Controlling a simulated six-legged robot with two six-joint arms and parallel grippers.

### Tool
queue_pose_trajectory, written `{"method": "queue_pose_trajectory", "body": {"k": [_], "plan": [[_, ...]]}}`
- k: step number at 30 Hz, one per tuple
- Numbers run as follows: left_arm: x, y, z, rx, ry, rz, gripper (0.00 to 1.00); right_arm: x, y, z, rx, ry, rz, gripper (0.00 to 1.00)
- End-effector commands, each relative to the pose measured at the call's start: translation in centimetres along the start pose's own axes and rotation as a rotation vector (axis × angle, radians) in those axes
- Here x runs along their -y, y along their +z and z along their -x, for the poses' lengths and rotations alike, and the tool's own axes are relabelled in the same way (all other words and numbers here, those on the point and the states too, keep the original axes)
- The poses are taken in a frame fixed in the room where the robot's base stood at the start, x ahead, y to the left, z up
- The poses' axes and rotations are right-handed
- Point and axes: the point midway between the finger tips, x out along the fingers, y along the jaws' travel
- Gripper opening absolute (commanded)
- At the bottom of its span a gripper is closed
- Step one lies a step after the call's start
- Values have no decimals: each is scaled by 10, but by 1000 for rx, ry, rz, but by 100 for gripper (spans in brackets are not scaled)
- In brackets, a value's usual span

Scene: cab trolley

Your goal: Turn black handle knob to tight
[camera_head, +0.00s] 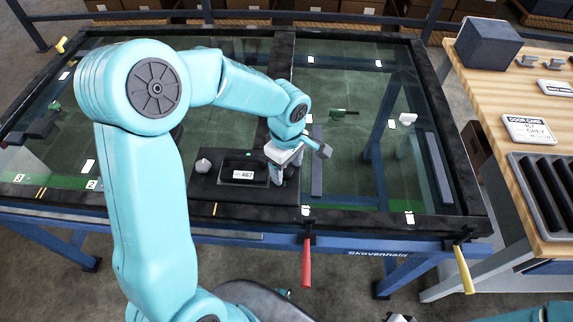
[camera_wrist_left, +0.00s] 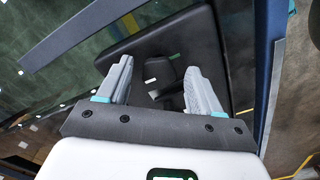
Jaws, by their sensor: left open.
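My left gripper (camera_head: 277,182) points down over the black panel at the middle of the glass-topped table. In the left wrist view its two pale fingers (camera_wrist_left: 155,88) are spread apart with a gap between them. A small black knob-like part (camera_wrist_left: 157,68) with a white mark shows in that gap, close to a green patch. I cannot tell whether the fingers touch it.
A red handle (camera_head: 307,262) and a yellow handle (camera_head: 464,270) hang at the table's front edge. A wooden bench (camera_head: 482,88) at right carries a dark block (camera_head: 487,43), a label sign (camera_head: 529,129) and a slotted black tray (camera_head: 519,158). Part of my right arm shows at bottom right.

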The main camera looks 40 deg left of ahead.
Motion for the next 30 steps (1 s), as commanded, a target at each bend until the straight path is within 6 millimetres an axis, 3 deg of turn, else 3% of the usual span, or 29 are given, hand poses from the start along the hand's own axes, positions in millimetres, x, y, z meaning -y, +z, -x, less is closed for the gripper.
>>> {"method": "queue_pose_trajectory", "body": {"k": [5, 10, 11, 20, 30], "plan": [[0, 0, 0, 0, 1, 0, 65, 0, 0, 0, 0, 0, 0, 0], [0, 0, 0, 0, 0, 0, 13, 0, 0, 0, 0, 0, 0, 0], [0, 0, 0, 0, 0, 0, 9, 0, 0, 0, 0, 0, 0, 0], [0, 0, 0, -1, 0, -28, 9, 0, 0, -2, 0, 0, 0, 0], [1, -1, 0, -2, 1, -238, 9, -3, 0, -9, 0, 0, 0, 0]]}}
